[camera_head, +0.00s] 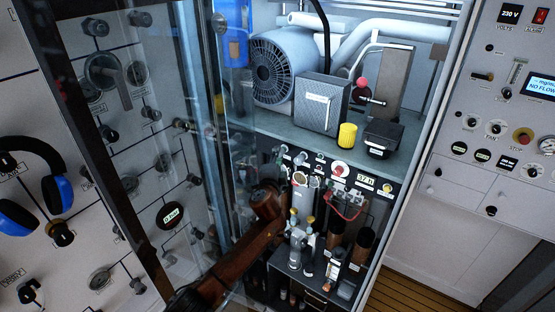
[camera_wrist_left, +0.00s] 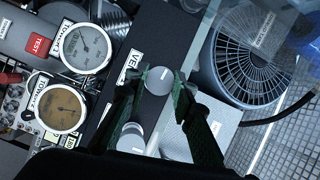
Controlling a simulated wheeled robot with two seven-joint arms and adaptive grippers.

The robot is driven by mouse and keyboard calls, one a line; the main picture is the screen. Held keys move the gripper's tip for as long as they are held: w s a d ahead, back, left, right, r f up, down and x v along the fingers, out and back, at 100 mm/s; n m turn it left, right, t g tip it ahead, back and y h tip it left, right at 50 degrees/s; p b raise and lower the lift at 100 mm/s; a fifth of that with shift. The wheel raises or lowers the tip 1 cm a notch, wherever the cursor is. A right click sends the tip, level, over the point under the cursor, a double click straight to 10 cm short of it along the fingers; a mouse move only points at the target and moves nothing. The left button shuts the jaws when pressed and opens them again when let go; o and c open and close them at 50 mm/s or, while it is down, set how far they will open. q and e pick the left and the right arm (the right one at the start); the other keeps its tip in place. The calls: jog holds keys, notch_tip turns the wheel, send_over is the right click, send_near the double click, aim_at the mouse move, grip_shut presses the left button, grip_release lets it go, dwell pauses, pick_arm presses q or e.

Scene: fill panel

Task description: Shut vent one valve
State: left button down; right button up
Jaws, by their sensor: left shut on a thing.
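In the left wrist view a round grey knob (camera_wrist_left: 159,80) with a white pointer line stands on a dark panel, beside a partly covered label that begins "VE" (camera_wrist_left: 133,64). My left gripper (camera_wrist_left: 162,84) has its dark fingers on either side of this knob and is shut on it. A second grey knob (camera_wrist_left: 132,138) sits just below, nearer the palm. In the head view my left arm reaches in from below to the open cabinet's dark panel, and the left gripper (camera_head: 278,188) is there, its fingertips too small to make out. The right gripper is not in view.
Two round gauges (camera_wrist_left: 86,48) (camera_wrist_left: 60,109) and a red TEST label (camera_wrist_left: 38,44) lie left of the knobs. A glass door (camera_head: 200,120) stands along my arm's left. The shelf above holds a fan motor (camera_head: 277,72), a grey box (camera_head: 323,103) and a yellow cap (camera_head: 347,135).

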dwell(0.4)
pick_arm(q)
jog(key=c, duration=1.6)
grip_release()
jog(key=s, duration=0.4)
jog(key=s+a, duration=0.1)
jog(key=s, duration=0.2)
jog(key=s+a, duration=0.1)
jog(key=s, duration=0.3)
jog(key=shift+s+a+r, duration=0.1)
jog(key=shift+s+r, duration=0.05)
jog(key=shift+s, duration=0.2)
